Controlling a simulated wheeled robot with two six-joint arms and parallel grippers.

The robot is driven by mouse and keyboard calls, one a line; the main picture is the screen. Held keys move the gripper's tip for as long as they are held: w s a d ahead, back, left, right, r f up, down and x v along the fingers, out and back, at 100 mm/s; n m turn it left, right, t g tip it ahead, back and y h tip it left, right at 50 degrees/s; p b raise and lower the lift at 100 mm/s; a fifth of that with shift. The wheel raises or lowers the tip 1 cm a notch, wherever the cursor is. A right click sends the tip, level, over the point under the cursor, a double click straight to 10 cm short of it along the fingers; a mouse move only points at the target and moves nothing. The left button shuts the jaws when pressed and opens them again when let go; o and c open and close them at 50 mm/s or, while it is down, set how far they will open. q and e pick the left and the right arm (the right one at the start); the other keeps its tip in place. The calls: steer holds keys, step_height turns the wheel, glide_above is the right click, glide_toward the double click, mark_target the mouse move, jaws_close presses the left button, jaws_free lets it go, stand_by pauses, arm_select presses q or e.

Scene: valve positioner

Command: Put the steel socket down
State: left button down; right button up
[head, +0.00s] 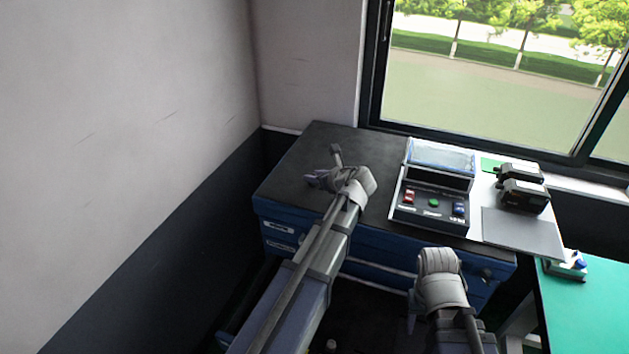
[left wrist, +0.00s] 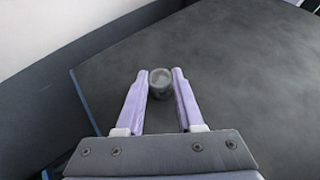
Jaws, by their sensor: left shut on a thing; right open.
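The steel socket (left wrist: 160,82) is a small grey cylinder with a round, lighter top in the left wrist view. It sits upright between the tips of the two pale purple fingers of my left gripper (left wrist: 160,86), which is shut on it. Behind it is the dark top of the blue cabinet (head: 290,178), near its left edge. I cannot tell whether the socket touches that top. In the head view my left gripper (head: 317,179) is over the left part of the cabinet top, and the socket cannot be made out there. My right wrist shows low in the middle, but its fingers do not show.
A control box (head: 432,202) with red, green and blue buttons stands right of my left arm. Beyond it are a grey mat (head: 520,232) and two dark devices (head: 524,195). A green table (head: 590,310) is at the lower right. The cabinet top around the socket is bare.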

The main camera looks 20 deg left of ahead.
arm_select(q)
steer(key=shift+f, duration=0.15)
steer(key=c, duration=0.5)
jaws_free()
steer(key=shift+c, duration=0.2)
steer(key=shift+r, duration=0.25)
steer(key=p+v, duration=0.6)
steer(key=v, duration=0.5)
steer(key=s+d+f+n+g+h, duration=0.3)
steer(key=s+d+f+n+h, duration=0.1)
steer(key=s+d+n, duration=0.5)
steer(key=s+d+f+n+g+h, duration=0.3)
steer(key=s+d+f+n+h, duration=0.2)
steer(key=s+d+n, duration=0.5)
steer(key=s+f+n, duration=0.1)
steer(key=s+f, duration=0.1)
steer(key=s, duration=0.1)
steer(key=shift+s, duration=0.35)
